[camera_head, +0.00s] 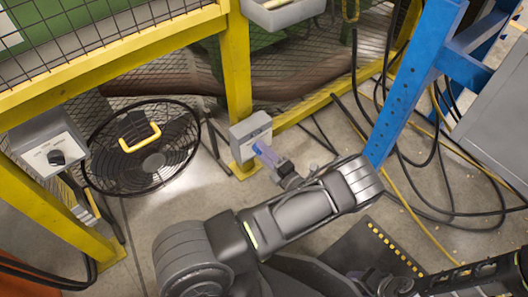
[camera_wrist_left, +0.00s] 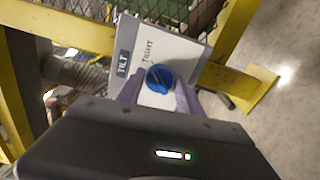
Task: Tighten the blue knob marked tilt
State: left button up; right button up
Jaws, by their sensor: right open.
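The blue knob (camera_wrist_left: 160,78) sits on the face of a pale grey box labelled TILT, with the word TIGHT written above the knob. The box (camera_head: 249,131) is mounted at a yellow post in the head view, where the knob is hidden behind my left gripper (camera_head: 264,153). In the left wrist view my left gripper (camera_wrist_left: 160,92) has one purple finger on each side of the knob, very close to it. I cannot tell whether the fingers touch it. My right gripper (camera_head: 378,283) is open and empty, low at the right.
Another grey box (camera_head: 48,148) with a black knob stands at the left. A black round fan (camera_head: 150,150) with a yellow handle is on the floor. A blue upright (camera_head: 410,85), loose black cables and a yellow cable are at the right. Bare floor shows below the TILT box.

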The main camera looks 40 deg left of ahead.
pick_arm(q)
jog(key=o, duration=0.3)
jog(key=p+v, duration=0.2)
jog(key=v, duration=0.5)
jog(key=shift+d, duration=0.4)
jog(key=shift+s, duration=0.15)
